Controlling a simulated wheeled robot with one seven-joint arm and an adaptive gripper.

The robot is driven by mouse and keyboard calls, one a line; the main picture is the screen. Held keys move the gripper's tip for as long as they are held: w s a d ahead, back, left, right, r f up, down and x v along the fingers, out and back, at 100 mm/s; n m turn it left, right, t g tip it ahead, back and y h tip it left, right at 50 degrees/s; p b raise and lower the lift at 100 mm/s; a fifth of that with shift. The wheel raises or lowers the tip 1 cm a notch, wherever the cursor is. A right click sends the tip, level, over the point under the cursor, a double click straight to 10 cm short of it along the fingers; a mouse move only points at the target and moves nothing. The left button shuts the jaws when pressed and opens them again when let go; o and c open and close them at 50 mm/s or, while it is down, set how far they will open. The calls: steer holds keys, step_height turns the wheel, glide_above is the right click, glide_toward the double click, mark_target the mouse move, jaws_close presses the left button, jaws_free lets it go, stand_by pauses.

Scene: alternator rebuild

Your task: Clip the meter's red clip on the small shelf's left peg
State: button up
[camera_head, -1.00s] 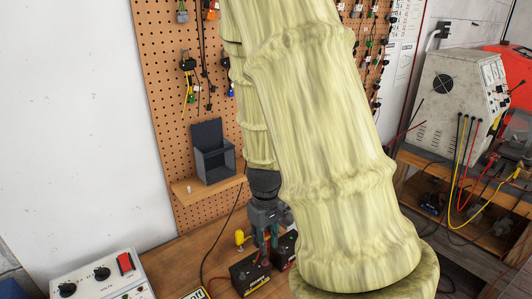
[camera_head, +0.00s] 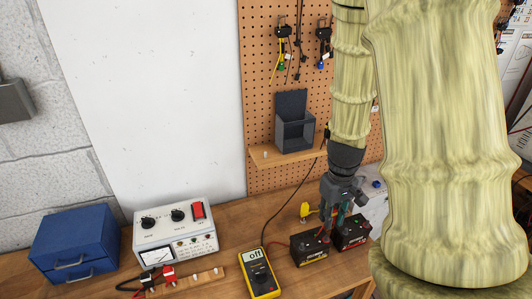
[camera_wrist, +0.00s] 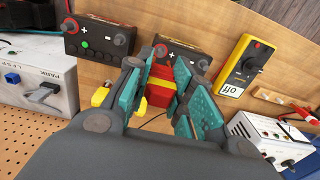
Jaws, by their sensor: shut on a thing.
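The yellow meter (camera_head: 260,272) lies on the bench, its display reading off; it also shows in the wrist view (camera_wrist: 238,75). My gripper (camera_head: 336,218) is low over the bench, right of the meter and close to the two black batteries. In the wrist view its teal fingers (camera_wrist: 160,98) are shut on the red clip (camera_wrist: 160,90), which shows red and yellow parts between them. The small shelf (camera_head: 288,156) is on the pegboard, above and left of my gripper. Its left peg (camera_head: 265,154) is a bare pale stub. The shelf's right end is partly hidden by my arm.
Two batteries (camera_head: 309,247) stand beside my gripper, with a yellow piece (camera_head: 305,210) behind. A grey bin (camera_head: 294,132) sits on the shelf. A power supply (camera_head: 175,235), blue drawers (camera_head: 76,243) and a wooden peg strip (camera_head: 200,280) are left. A black cable rises towards the shelf.

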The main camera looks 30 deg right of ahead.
step_height(320, 180, up, 9)
steer(key=p, duration=0.7)
step_height(320, 180, up, 9)
steer(key=w+a+m, duration=0.2)
steer(key=w+m, duration=0.1)
steer(key=w, duration=1.1)
steer(key=w+a+m, duration=0.2)
steer(key=w+m, duration=0.1)
steer(key=w, duration=1)
steer(key=f, duration=0.2)
steer(key=f+b, duration=0.1)
steer(key=shift+w+d+f, duration=0.15)
steer(key=shift+w+f, duration=0.15)
steer(key=shift+f, duration=0.55)
steer(key=shift+f+b, duration=0.2)
steer(key=shift+b, duration=0.1)
steer(key=shift+f+b, duration=0.3)
steer(key=shift+f, duration=0.7)
